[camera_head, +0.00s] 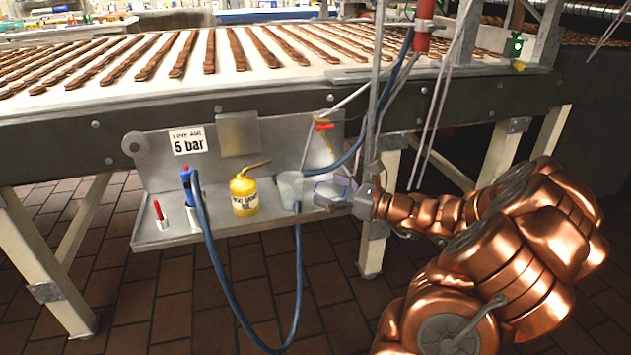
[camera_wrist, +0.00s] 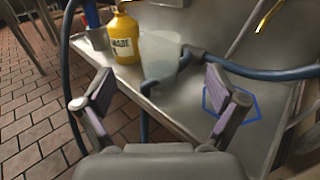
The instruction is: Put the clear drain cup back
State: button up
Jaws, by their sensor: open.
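The clear drain cup (camera_head: 291,188) stands upright on the metal shelf, right of the yellow oil can. It shows faintly in the wrist view (camera_wrist: 176,72), ahead of and between my fingers, with no visible contact. My gripper (camera_head: 326,192) is at the right end of the shelf, to the right of the cup. In the wrist view my gripper (camera_wrist: 162,88) has its two fingers wide apart and nothing held. A blue outline mark (camera_wrist: 252,112) lies on the shelf by my right finger, partly hidden by it.
The yellow oil can (camera_head: 244,195), a blue-handled tool (camera_head: 189,186) and a red marker-like tool (camera_head: 158,212) stand along the shelf (camera_head: 165,238). A blue hose (camera_head: 222,275) loops below the shelf and another runs behind the cup. The conveyor (camera_head: 215,75) lies above.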

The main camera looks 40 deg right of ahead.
jog(key=shift+s+d, duration=0.25)
jog(key=shift+s, duration=0.4)
jog(key=a+n+g+y, duration=0.6)
jog(key=a+n, duration=0.4)
jog(key=a, duration=1)
jog(key=s+a+f+n+g+h, duration=0.1)
jog(key=s+a+f+n+g, duration=0.1)
jog(key=s+a+n+g, duration=0.75)
jog(key=s+a+f+n+g+h, duration=0.4)
jog(key=s+a+n, duration=0.15)
jog(key=s, duration=0.45)
jog(key=s+d+n+h, duration=0.6)
jog(key=s+h, duration=0.1)
jog(key=s, duration=0.2)
jog(key=shift+f+n+g+h, duration=0.25)
jog(key=shift+n+g+h, duration=0.15)
jog(key=shift+g, duration=0.05)
